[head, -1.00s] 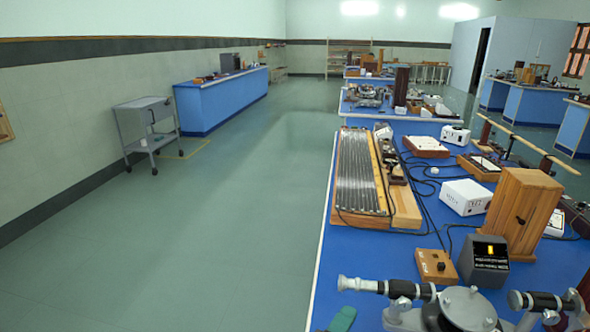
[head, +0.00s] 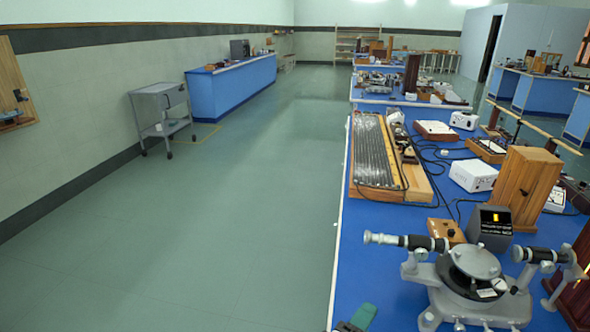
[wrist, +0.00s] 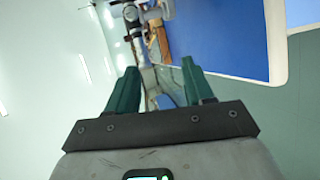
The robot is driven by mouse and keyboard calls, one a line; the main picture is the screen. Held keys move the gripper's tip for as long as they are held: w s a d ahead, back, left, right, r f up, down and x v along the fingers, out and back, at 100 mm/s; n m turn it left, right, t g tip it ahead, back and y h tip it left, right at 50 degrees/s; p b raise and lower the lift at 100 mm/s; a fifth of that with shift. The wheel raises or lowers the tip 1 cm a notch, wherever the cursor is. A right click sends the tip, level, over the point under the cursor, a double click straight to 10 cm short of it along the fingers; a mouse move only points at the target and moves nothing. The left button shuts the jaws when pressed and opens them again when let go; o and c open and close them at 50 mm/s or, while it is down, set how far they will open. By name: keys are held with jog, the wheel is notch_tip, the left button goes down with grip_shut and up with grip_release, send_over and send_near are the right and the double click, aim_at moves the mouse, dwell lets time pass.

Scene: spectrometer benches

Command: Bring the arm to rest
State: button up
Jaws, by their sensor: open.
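My gripper (wrist: 160,66) shows in the wrist view with two green fingers apart and nothing between them. In the head view a green fingertip (head: 360,317) shows at the bottom edge, in front of the blue bench's left side. The rest of my arm is out of that view. The spectrometer (head: 472,275), grey with black tubes, stands on the near bench to the right of the fingertip. In the wrist view, part of an instrument (wrist: 135,14) shows beyond the fingers, apart from them.
The blue bench (head: 395,225) holds a ribbed board (head: 375,155), a wooden cabinet (head: 522,187) and a black lamp box (head: 491,228). Open green floor (head: 230,230) lies to the left. A grey trolley (head: 160,112) stands by the wall.

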jog(key=s+d+f+m+g+y, duration=0.3)
jog(key=s+d+f+m+g, duration=0.35)
jog(key=s+d+f, duration=0.65)
jog(key=s+d+f+m+g+y, duration=0.1)
jog(key=s+f+m+g+y, duration=0.1)
jog(key=s, duration=0.5)
jog(key=s+d+f+m+g+y, duration=0.1)
jog(key=s+y, duration=0.3)
jog(key=s, duration=0.4)
jog(key=shift+d+f+m+g, duration=0.15)
jog(key=shift+f+m+g, duration=0.55)
jog(key=shift+m+g, duration=0.15)
jog(key=shift+c, duration=0.3)
dwell(0.6)
